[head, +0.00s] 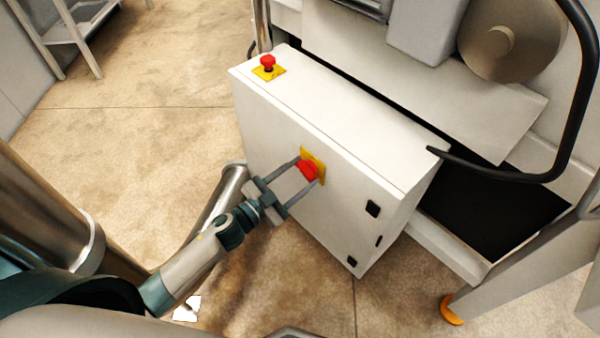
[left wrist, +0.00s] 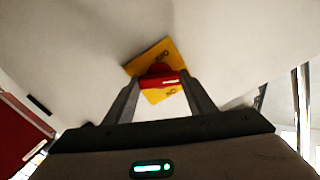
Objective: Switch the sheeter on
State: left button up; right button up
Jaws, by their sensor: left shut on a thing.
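The sheeter's white control cabinet (head: 290,110) stands in the middle of the head view. On its front face is a red rotary switch (head: 308,170) on a yellow plate (head: 314,156). My left gripper (head: 306,173) reaches the front face with its two fingers on either side of the red switch and is shut on it. In the left wrist view the red switch (left wrist: 160,80) sits between the fingertips, and its yellow plate (left wrist: 172,55) appears turned at an angle. Part of the switch is hidden by the fingers. My right gripper is not in view.
A red mushroom button (head: 267,62) on a yellow plate sits on the cabinet top. A black curved guard bar (head: 575,120) and a large round roller end (head: 512,40) are at the right. A metal rack (head: 75,35) stands at the far left. Open floor (head: 150,110) lies left of the cabinet.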

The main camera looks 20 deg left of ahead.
pick_arm(q)
jog(key=m, duration=0.2)
jog(key=shift+m, duration=0.4)
jog(key=m, duration=0.2)
jog(key=shift+m, duration=0.4)
jog(key=m, duration=0.2)
jog(key=shift+m, duration=0.4)
jog(key=shift+d+f+m, duration=0.1)
jog(key=shift+m, duration=2.2)
jog(key=shift+s, duration=0.1)
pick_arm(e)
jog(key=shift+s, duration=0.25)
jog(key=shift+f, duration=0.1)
pick_arm(q)
jog(key=o, duration=1)
jog(key=shift+o, duration=0.2)
jog(key=shift+s, duration=0.1)
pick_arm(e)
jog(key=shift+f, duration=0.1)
